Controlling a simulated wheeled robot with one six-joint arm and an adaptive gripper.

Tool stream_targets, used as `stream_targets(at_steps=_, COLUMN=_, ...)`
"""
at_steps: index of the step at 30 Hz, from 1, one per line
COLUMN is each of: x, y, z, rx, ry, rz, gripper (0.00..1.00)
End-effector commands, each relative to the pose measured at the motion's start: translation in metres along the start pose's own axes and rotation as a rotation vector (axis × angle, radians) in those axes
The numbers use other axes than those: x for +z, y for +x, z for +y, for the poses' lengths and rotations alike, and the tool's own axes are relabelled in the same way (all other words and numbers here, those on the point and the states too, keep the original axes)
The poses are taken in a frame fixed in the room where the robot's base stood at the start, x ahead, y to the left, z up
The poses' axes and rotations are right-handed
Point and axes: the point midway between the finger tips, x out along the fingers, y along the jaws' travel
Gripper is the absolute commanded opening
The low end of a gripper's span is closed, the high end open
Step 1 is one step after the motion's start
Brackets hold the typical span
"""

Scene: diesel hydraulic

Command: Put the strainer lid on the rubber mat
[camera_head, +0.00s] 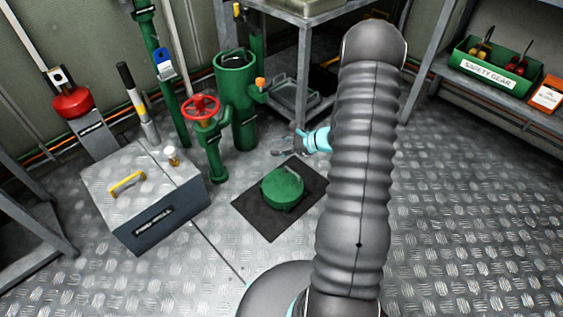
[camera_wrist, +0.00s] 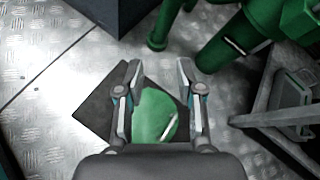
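The round green strainer lid (camera_head: 282,188) has a bar handle on top and appears to rest flat on the black rubber mat (camera_head: 262,224), near its middle. My gripper (camera_head: 280,149) is above and behind the lid, apart from it, partly hidden by my arm. In the wrist view, my gripper (camera_wrist: 159,65) is open and empty, its two fingers spread. The lid (camera_wrist: 152,112) shows between and below the fingers, over the dark mat (camera_wrist: 94,111); its lower part is hidden by the gripper body. The green strainer body (camera_head: 237,85) stands open at the top.
A red valve wheel (camera_head: 201,107) stands on green pipework left of the strainer. A grey box (camera_head: 146,195) with a yellow handle is left of the mat. A metal stand (camera_head: 301,75) is behind. Bare checker-plate floor (camera_head: 465,220) lies to the right.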

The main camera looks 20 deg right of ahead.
Motion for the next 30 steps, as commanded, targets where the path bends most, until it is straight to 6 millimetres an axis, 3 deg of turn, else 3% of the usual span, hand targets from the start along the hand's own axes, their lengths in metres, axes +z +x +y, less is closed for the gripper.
stream_targets(at_steps=1, x=0.029, y=-0.004, z=0.003, rx=0.041, ry=-0.078, rz=-0.002, gripper=0.37)
stream_targets(at_steps=3, x=0.061, y=-0.009, z=0.012, rx=0.101, ry=-0.177, rz=-0.001, gripper=0.37)
stream_targets(at_steps=12, x=0.174, y=-0.046, z=0.066, rx=0.333, ry=-0.61, rz=0.033, gripper=0.37)
stream_targets(at_steps=21, x=0.246, y=-0.099, z=0.128, rx=0.525, ry=-1.049, rz=0.113, gripper=0.37)
stream_targets(at_steps=30, x=0.284, y=-0.161, z=0.18, rx=0.661, ry=-1.484, rz=0.245, gripper=0.37)
